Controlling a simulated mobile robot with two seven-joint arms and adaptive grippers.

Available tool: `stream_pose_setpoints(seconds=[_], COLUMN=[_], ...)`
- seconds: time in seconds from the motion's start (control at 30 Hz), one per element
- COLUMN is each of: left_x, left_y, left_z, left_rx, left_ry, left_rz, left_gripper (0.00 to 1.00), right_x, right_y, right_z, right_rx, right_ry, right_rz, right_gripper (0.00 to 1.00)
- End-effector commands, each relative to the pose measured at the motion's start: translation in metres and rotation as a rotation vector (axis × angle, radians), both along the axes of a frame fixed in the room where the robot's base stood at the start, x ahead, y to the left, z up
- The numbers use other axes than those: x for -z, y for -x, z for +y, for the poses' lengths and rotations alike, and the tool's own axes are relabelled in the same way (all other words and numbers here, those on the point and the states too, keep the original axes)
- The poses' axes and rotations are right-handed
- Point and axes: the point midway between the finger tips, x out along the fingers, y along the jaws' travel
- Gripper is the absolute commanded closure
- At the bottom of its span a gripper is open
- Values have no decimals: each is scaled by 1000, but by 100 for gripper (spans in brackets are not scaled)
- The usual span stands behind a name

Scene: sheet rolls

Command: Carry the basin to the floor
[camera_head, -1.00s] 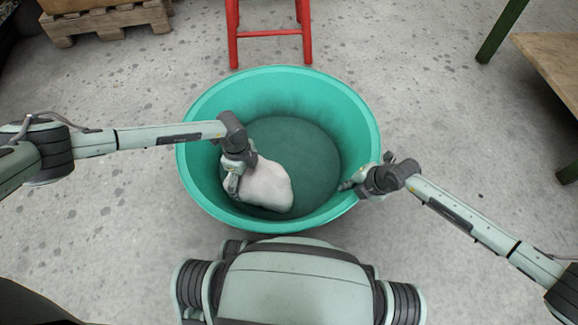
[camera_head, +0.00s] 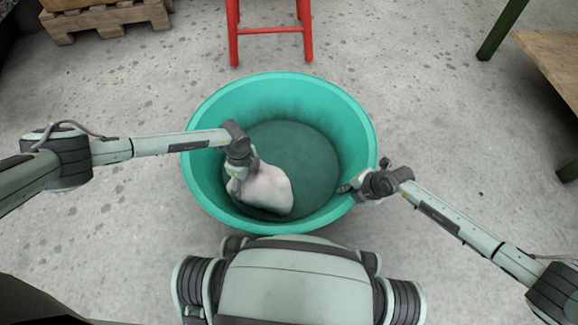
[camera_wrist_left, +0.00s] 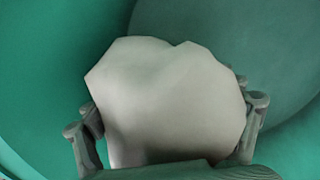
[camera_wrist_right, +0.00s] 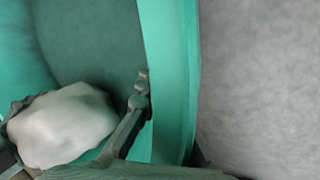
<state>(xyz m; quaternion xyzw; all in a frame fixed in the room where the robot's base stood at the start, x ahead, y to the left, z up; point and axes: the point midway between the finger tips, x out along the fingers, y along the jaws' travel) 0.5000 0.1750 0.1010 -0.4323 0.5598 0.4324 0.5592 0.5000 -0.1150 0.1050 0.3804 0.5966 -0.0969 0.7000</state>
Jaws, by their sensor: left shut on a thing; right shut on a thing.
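The green basin (camera_head: 205,120) is round and wide and sits upright in front of my body; the head view does not clearly show the gap between its base and the floor (camera_head: 440,110). A pale, rounded lump (camera_head: 266,188) lies inside it, at its near side. My left gripper (camera_head: 236,186) reaches into the basin and is shut on the pale lump, which fills the space between its fingers in the left wrist view (camera_wrist_left: 170,95).
A red stool or ladder (camera_head: 270,31) stands just beyond the basin. A wooden pallet (camera_head: 105,20) is at the far left. A wooden-topped table (camera_head: 550,60) with green legs is at the right. Bare concrete lies on both sides of the basin.

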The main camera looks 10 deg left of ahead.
Motion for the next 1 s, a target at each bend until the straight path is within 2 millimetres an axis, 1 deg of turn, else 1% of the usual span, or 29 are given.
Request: stream_pose_setpoints(seconds=[0.07, 0.1, 0.17, 0.2, 0.23, 0.77, 0.87, 0.97, 1.0], left_x=[5, 4, 4, 4, 4, 1, -9, -26, -35], left_y=[0, 0, 0, 0, 0, 0, -1, -1, -1], left_z=[3, 3, 3, 2, 2, 0, 0, 1, 1], left_rx=[0, 0, 0, 0, 0, 0, 0, 1, 0], left_ry=[-4, -4, -4, -3, -3, 0, 1, 2, 2], left_rz=[1, 1, 1, 1, 1, 0, -2, -3, -3], left_gripper=[74, 10, 2, 0, 0, 0, 0, 0, 0], right_x=[4, 3, 3, 3, 3, 3, 3, 3, 3], right_y=[-2, -2, -1, -1, -1, 0, 0, 0, 0], right_z=[-1, -2, -2, -2, -1, 0, 0, 0, 0], right_rx=[4, 4, 3, 3, 2, 0, -1, -1, -1], right_ry=[1, 2, 1, 1, 1, -1, 0, 0, 0], right_rz=[-2, -2, -1, -1, -2, -1, -1, -1, -1], right_gripper=[100, 89, 82, 77, 73, 73, 73, 73, 73])
